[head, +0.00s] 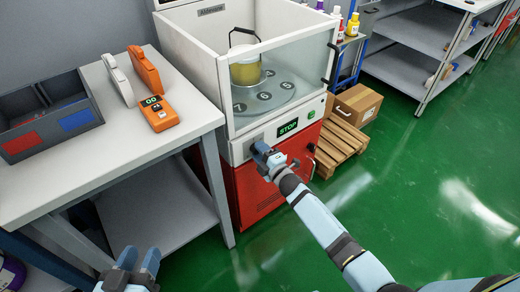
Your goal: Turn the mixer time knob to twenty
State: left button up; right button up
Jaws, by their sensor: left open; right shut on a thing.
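The mixer (232,150) is a white cabinet with a red lower body and a clear window. Its front panel has a lit green STOP display (288,127) and a small green button (311,114). My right gripper (262,151) reaches the panel's left part, below and left of the display. It is shut on what appears to be the time knob, which the fingers hide, so its setting cannot be read. My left gripper (138,262) is open and empty at the bottom left, in front of the table, away from the mixer.
A white table (110,140) at left holds a grey bin (95,97) and an orange device (159,113). A yellow bucket (246,70) stands inside the mixer. A cardboard box (357,104) on a pallet (340,140) is right of it. Green floor is clear at right.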

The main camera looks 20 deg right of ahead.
pick_arm(q)
jog(key=shift+s+a+f+g, duration=0.1)
jog(key=shift+a+f+g, duration=0.25)
jog(key=shift+f, duration=0.1)
pick_arm(e)
jog(key=shift+m, duration=0.6)
pick_arm(q)
jog(key=shift+f, duration=0.15)
jog(key=shift+s, duration=0.1)
pick_arm(e)
jog(key=o, duration=0.9)
pick_arm(q)
jog(key=shift+d, duration=0.15)
jog(key=f+p, duration=0.1)
jog(key=s+a+f+g+y+p, duration=0.1)
jog(key=a+f+g+p, duration=0.1)
jog(key=f, duration=0.1)
jog(key=shift+s+a+y, duration=0.15)
jog(key=shift+s+y, duration=0.2)
jog(key=shift+y, duration=0.05)
pick_arm(e)
jog(key=v, duration=1.4)
jog(key=shift+f, duration=0.1)
